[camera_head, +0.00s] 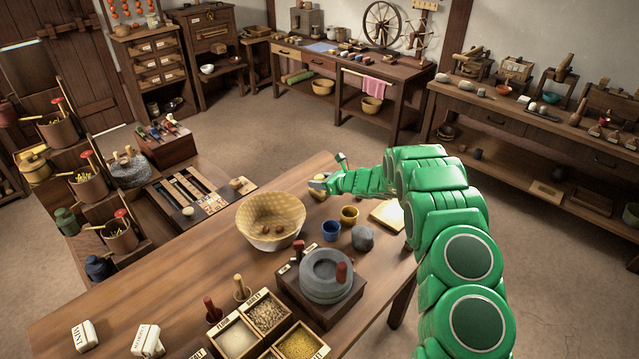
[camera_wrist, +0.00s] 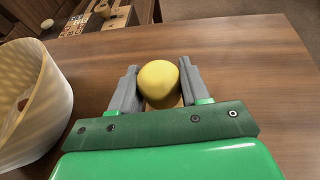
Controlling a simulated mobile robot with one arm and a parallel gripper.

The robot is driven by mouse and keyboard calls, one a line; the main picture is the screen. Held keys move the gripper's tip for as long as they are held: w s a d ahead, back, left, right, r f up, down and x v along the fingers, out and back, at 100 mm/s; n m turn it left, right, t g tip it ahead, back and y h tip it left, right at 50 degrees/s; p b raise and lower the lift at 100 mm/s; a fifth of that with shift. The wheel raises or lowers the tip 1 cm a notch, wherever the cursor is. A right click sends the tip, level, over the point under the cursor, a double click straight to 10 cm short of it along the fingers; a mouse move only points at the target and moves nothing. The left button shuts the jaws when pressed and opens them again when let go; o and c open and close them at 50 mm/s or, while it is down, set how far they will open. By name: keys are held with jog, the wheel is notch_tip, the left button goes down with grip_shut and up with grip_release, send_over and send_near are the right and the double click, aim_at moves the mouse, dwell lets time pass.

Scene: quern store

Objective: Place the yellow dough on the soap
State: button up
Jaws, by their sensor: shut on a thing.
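My gripper (camera_wrist: 158,82) is shut on the yellow dough (camera_wrist: 158,79), a smooth round ball held between its two grey fingers. In the head view my gripper (camera_head: 321,184) is at the far edge of the wooden table, with the small yellow dough (camera_head: 319,178) at its tip. A tan, block-like thing (camera_wrist: 163,102) shows just below the dough in the wrist view, mostly hidden by the dough and fingers. It may be the soap; I cannot tell whether the dough touches it.
A woven basket (camera_head: 270,215) stands left of my gripper. A quern (camera_head: 325,275) and grain box (camera_head: 262,330) are in front. Table right of the dough is bare.

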jog(key=shift+f, duration=0.35)
jog(key=shift+f, duration=0.15)
jog(key=o, duration=1.1)
jog(key=shift+r, duration=0.2)
jog(key=v, duration=1.2)
jog(key=shift+f, duration=0.1)
